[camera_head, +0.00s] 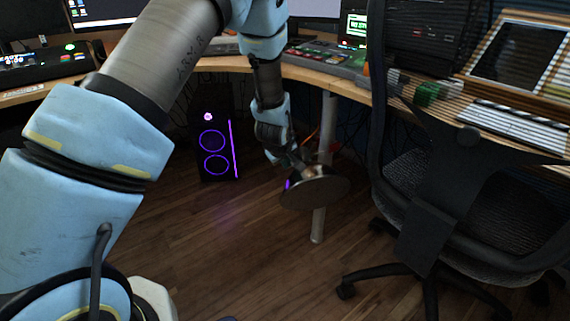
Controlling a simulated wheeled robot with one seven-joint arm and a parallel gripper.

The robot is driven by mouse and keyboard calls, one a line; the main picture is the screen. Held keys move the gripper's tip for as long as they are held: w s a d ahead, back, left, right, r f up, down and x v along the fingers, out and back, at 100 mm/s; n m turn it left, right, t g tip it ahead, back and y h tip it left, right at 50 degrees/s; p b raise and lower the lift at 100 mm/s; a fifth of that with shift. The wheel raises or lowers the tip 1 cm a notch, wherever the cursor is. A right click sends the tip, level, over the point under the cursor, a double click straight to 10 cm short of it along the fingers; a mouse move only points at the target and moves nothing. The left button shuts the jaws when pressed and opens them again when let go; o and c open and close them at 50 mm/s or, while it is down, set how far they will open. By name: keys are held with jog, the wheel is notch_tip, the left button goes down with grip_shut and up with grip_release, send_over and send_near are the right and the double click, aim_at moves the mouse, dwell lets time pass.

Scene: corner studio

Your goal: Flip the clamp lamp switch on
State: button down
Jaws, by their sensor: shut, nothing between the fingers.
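I cannot make out a clamp lamp or its switch for certain. My arm reaches from the left, over the floor in front of the desk, with its wrist pointing down and right. My gripper (296,160) is at the end of it, below the desk's front edge, small and dark; its fingers look shut with nothing held. A round, dark, shiny disc (316,188) shows right by the gripper, in front of the desk leg. Whether the disc touches the gripper or belongs to a lamp, I cannot tell.
The wooden desk (345,89) curves across the back, on a metal leg (318,226). A black computer tower (213,148) with purple rings stands under it. A black office chair (470,220) fills the right. The wooden floor (240,270) in the middle is clear.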

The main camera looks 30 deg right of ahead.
jog(key=shift+d, duration=0.15)
jog(key=shift+r+p, duration=0.65)
jog(key=shift+r, duration=0.1)
